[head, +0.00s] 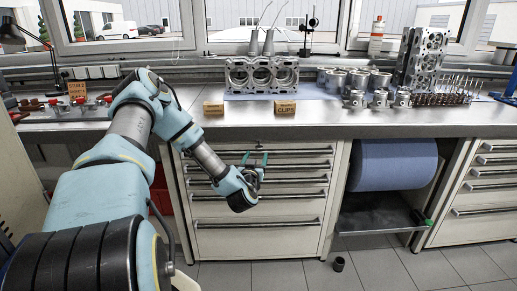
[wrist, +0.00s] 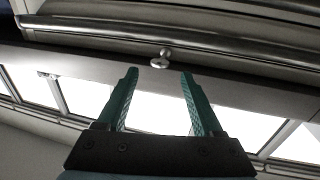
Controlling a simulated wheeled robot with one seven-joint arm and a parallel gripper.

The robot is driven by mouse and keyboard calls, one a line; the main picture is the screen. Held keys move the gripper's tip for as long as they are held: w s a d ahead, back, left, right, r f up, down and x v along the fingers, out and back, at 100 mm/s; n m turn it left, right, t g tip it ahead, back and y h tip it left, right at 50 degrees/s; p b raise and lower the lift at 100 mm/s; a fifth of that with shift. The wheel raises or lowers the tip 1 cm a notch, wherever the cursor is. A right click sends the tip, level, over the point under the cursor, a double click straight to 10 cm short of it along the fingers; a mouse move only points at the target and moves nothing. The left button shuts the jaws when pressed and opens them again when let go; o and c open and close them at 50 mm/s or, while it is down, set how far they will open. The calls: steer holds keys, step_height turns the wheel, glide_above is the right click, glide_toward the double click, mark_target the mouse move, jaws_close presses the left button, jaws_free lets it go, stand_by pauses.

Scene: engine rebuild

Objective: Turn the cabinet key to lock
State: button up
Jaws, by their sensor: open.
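The cabinet key (wrist: 161,59) is a small metal key with a rounded bow, sticking out of the cabinet front in the wrist view. In the head view the key is too small to make out clearly. The grey drawer cabinet (head: 262,228) stands under the bench. My gripper (head: 254,157) is in front of its upper drawers. In the wrist view my gripper (wrist: 160,78) has its two green fingers apart, with nothing between them. The key shows just beyond the fingertips, roughly centred between them, and the fingers look clear of it.
The steel workbench (head: 335,116) overhangs the cabinet. An engine block (head: 262,75) and two labelled boxes stand on it. Long drawer handles (head: 262,194) stick out below my gripper. A blue paper roll (head: 393,165) is to the right. A dark cup-like part (head: 338,264) is on the floor.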

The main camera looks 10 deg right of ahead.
mark_target(259, 145)
steer(key=shift+p+x, duration=0.5)
steer(key=shift+x, duration=2.3)
steer(key=shift+c, duration=0.2)
jaws_close()
